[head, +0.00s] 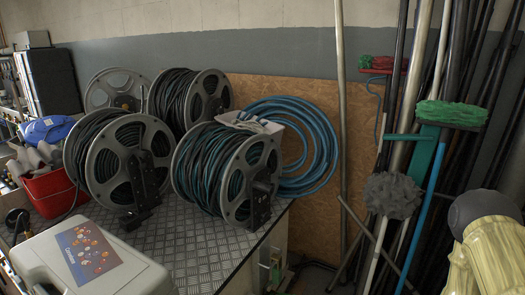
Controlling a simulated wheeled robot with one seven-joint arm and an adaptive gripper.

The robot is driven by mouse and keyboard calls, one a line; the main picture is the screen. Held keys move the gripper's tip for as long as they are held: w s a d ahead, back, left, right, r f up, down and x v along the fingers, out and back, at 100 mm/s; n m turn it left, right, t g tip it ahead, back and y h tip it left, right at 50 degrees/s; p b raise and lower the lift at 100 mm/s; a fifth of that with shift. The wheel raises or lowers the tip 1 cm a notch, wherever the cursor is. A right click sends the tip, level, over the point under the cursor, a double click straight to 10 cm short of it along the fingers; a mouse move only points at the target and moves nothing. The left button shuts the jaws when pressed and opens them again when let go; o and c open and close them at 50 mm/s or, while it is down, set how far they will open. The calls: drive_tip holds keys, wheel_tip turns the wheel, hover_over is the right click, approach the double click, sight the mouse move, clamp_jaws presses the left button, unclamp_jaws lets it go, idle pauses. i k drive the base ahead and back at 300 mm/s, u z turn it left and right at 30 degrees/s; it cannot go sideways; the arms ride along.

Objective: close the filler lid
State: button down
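I cannot make out a filler lid in the head view. My gripper is not in view, so where it is relative to any lid does not show. A pale grey case (130,272) with a printed label on top (88,250) lies at the lower left, cut off by the frame's bottom edge. Its top looks shut, and I cannot tell whether it has a filler opening.
Several hose reels (232,178) stand on a metal checker-plate surface (185,250). A coiled blue hose (318,150) leans against a brown board (345,205). A red bucket (50,192) stands at left. Poles and brushes (450,114) crowd the right side.

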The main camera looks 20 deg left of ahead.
sight(11, 218)
drive_tip(key=u, duration=2.7)
drive_tip(key=k, duration=1.1)
drive_tip(key=u, duration=1.4)
drive_tip(key=i, duration=2.65)
drive_tip(key=z, duration=0.7)
drive_tip(key=i, duration=0.95)
drive_tip(key=z, duration=1.65)
drive_tip(key=i, duration=0.65)
drive_tip(key=z, duration=0.4)
